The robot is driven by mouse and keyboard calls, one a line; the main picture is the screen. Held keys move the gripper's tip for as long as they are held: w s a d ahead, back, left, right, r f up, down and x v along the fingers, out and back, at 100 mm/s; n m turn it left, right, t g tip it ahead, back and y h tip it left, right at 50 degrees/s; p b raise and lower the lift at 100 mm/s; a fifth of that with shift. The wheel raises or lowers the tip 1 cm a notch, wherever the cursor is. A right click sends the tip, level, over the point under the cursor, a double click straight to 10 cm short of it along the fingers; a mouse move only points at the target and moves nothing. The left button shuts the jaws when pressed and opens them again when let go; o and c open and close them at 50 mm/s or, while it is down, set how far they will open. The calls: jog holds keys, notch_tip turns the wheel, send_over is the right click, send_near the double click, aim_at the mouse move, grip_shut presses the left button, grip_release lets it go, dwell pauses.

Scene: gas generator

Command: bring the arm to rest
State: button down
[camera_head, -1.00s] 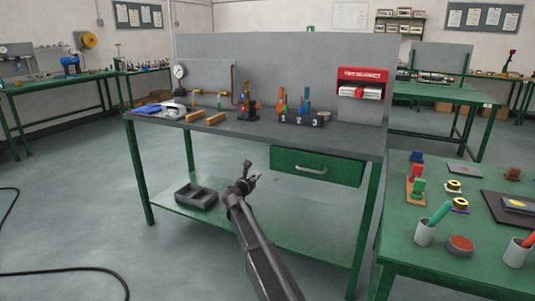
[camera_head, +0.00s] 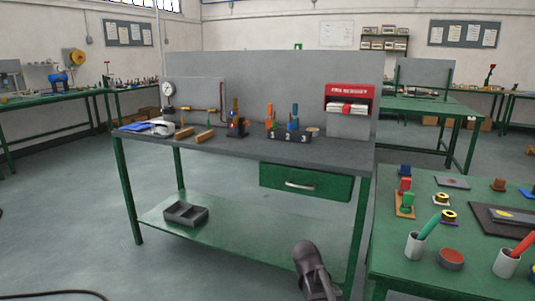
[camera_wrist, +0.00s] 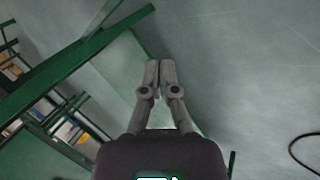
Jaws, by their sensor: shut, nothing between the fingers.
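My gripper (camera_wrist: 160,68) shows in the wrist view with its two fingers together and nothing between them. Behind the fingers are the grey floor and green bench frames. In the head view only a dark part of my arm shows at the bottom, right of centre, in front of the workbench; the fingers cannot be made out there.
The workbench (camera_head: 230,148) holds a gauge (camera_head: 168,89), a numbered block (camera_head: 290,136) and a red-topped box (camera_head: 349,98). A green table (camera_head: 390,255) with cups and small parts stands close at right. Floor at left is mostly clear.

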jog(key=s+f+m+g+y+p, duration=0.1)
jog(key=s+m+g+y, duration=0.35)
jog(key=s, duration=0.95)
notch_tip(320, 180, up, 32)
jog(key=m+t+p, duration=0.1)
jog(key=m+p, duration=0.1)
jog(key=p, duration=3)
jog(key=shift+a+r, duration=0.25)
jog(key=shift+a, duration=0.05)
jog(key=shift+t, duration=0.25)
